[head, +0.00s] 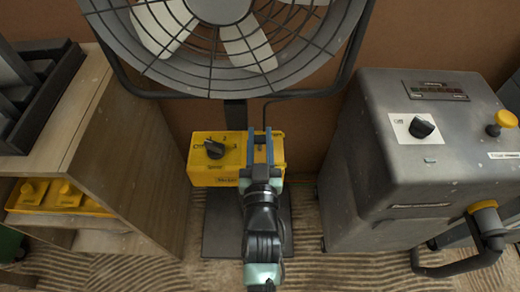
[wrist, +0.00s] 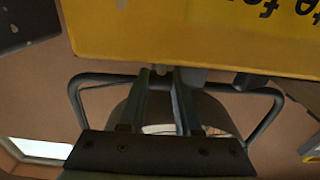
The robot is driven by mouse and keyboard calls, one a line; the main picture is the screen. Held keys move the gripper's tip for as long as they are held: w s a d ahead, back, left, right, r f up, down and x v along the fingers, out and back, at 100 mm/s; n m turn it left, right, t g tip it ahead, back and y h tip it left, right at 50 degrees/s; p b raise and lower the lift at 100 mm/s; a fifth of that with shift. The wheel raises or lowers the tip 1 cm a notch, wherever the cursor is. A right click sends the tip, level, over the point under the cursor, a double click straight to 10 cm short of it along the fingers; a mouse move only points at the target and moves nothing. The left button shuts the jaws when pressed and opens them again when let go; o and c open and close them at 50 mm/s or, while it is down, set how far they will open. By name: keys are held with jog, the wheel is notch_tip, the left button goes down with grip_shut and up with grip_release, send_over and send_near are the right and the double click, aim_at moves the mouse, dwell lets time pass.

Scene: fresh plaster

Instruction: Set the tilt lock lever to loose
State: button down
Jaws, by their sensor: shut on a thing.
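A large caged fan (head: 225,80) stands at the back, with a yellow box (head: 198,180) below it on its stand. The box carries a black rotary knob (head: 214,149) at its left. My gripper (head: 260,142) reaches over the right part of the box. In the wrist view, my gripper (wrist: 161,74) has its fingers close together at the edge of the yellow box (wrist: 190,30), shut on a small grey piece, apparently the tilt lock lever (wrist: 162,69). Most of the lever is hidden by the fingers, and its setting cannot be read.
A wooden shelf unit (head: 82,130) with yellow boxes (head: 50,194) inside stands at the left. A grey metal machine (head: 400,165) with a knob (head: 421,128) stands at the right. The fan's dark base plate (head: 222,230) lies on the ridged floor.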

jog(key=shift+s+f+t+b, duration=0.4)
jog(key=shift+t+b, duration=0.55)
jog(key=shift+b, duration=1.8)
jog(key=shift+s+f+t+b, duration=0.35)
jog(key=shift+t+b, duration=0.6)
jog(key=shift+b, duration=1.8)
jog(key=t+b, duration=0.1)
jog(key=b, duration=0.2)
jog(key=shift+s+r, duration=0.25)
jog(key=shift+s, duration=0.15)
jog(key=shift+r, duration=0.15)
jog(key=c, duration=0.6)
grip_release()
jog(key=shift+s, duration=0.1)
jog(key=p+v, duration=0.2)
jog(key=v, duration=1.1)
jog(key=shift+f, duration=0.25)
jog(key=shift+w+r, duration=0.1)
jog(key=shift+w, duration=0.15)
